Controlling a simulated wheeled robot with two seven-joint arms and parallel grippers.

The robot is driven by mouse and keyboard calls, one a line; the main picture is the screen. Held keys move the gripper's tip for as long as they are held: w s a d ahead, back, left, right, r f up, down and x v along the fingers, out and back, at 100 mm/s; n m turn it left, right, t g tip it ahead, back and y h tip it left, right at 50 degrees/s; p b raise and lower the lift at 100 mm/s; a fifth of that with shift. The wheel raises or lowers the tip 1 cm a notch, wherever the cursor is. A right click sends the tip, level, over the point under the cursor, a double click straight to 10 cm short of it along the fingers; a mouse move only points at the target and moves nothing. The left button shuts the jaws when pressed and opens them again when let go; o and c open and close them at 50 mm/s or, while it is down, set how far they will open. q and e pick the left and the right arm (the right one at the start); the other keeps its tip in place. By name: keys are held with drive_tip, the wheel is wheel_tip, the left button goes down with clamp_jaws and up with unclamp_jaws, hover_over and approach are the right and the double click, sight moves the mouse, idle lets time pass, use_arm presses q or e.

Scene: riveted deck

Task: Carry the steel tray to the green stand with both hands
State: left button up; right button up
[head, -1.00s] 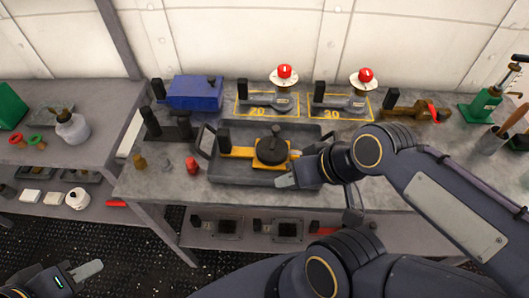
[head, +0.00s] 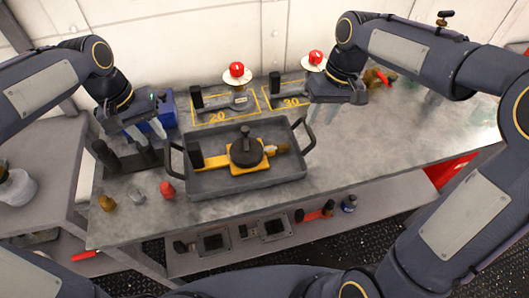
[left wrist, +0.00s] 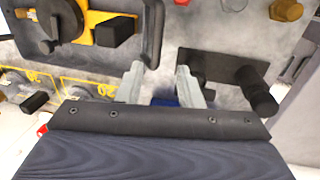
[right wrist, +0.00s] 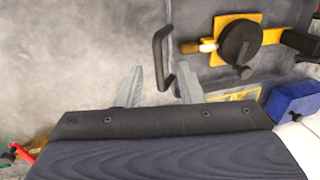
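The steel tray (head: 215,184) is a shallow grey tray on the metal bench. It has a dark loop handle at its left end (head: 172,160) and its right end (head: 305,135). A yellow fixture with a round black knob (head: 246,150) lies in it. My left gripper (head: 147,132) is open and empty, above the bench left of the tray. In the left wrist view its fingers (left wrist: 160,85) are apart, with the tray at upper left. My right gripper (head: 338,98) is behind and right of the right handle. In the right wrist view its open fingers (right wrist: 158,86) face that handle (right wrist: 160,55). No green stand shows.
Black posts on a bracket (head: 125,158) stand near my left gripper, with a blue box (head: 163,110) behind. A red cap (head: 167,189) and a brass fitting (head: 107,203) sit at front left. Red-knobbed gauges (head: 237,72) stand behind the tray.

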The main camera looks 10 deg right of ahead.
sight(167, 149)
use_arm(q)
drive_tip(key=shift+w+d+f, duration=0.1)
drive_tip(key=shift+w+d, duration=0.2)
drive_tip(key=shift+w, duration=0.05)
use_arm(e)
drive_tip(key=shift+w+d+f, duration=0.1)
drive_tip(key=shift+d+f, duration=0.05)
use_arm(q)
drive_tip(key=shift+f, duration=0.1)
use_arm(e)
drive_tip(key=shift+f, duration=0.1)
